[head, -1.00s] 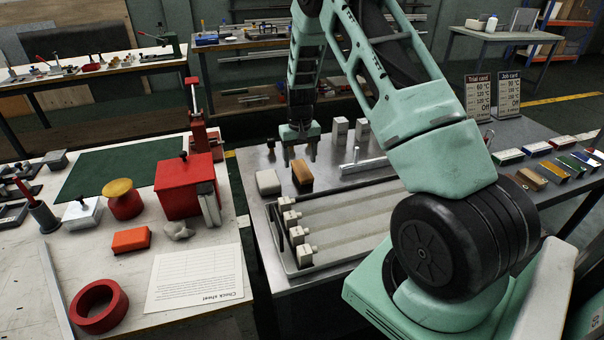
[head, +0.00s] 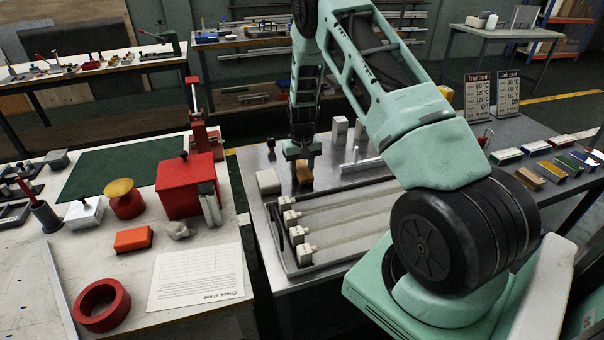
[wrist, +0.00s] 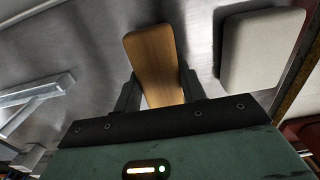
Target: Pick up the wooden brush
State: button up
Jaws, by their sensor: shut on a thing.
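The wooden brush (head: 304,175) is a brown block with rounded ends on the metal table, near its back left part. It also shows in the wrist view (wrist: 154,55), with one dark finger along each side. My gripper (head: 303,164) reaches down over the brush from above. In the wrist view my gripper (wrist: 160,90) is shut on the brush near its close end. I see no clear gap under the brush. Part of it is hidden behind my fingers.
A pale block (head: 268,181) lies close to the left of the brush, and right of it in the wrist view (wrist: 262,48). A tray (head: 279,250) with several pale bars is in front. A metal bar (head: 362,167) and upright pale blocks (head: 339,130) stand to the right.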

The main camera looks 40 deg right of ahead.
aim_at(302, 168)
jog(key=shift+r, duration=0.15)
notch_tip(302, 168, up, 10)
jog(key=shift+f+b, duration=0.1)
jog(key=shift+b, duration=0.5)
jog(key=shift+o, duration=1.2)
jog(key=shift+c, duration=0.5)
